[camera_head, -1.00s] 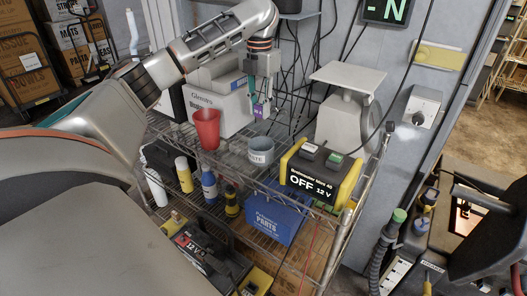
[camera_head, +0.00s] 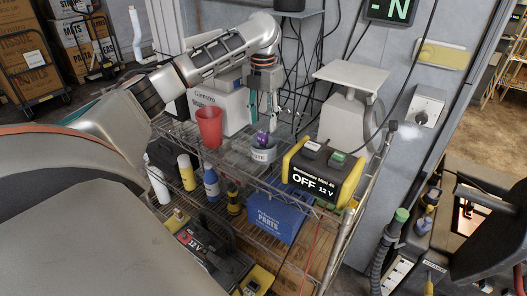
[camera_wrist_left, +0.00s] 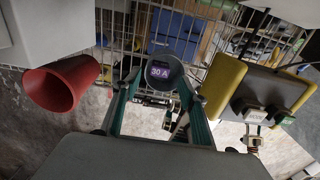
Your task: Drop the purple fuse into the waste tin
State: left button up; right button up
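The purple fuse (camera_head: 262,136), marked 30 A, is at the mouth of the grey waste tin (camera_head: 262,155). In the left wrist view the fuse (camera_wrist_left: 160,71) lies within the round opening of the tin (camera_wrist_left: 174,60); I cannot tell whether it is resting or still falling. My left gripper (camera_head: 264,112) is above the tin, apart from the fuse. In the left wrist view its two fingers (camera_wrist_left: 156,85) are spread, with nothing held between them. My right gripper is not in view.
A red cup (camera_head: 209,128) stands left of the tin on the wire shelf. A yellow-and-black power unit (camera_head: 322,174) reading OFF stands close on the right. A white scale (camera_head: 345,110) and a white box (camera_head: 225,104) stand behind. Bottles and a blue parts bin (camera_head: 275,217) are below.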

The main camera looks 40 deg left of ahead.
pick_arm(q)
notch_tip(320, 180, up, 12)
dwell(0.8)
dwell(0.5)
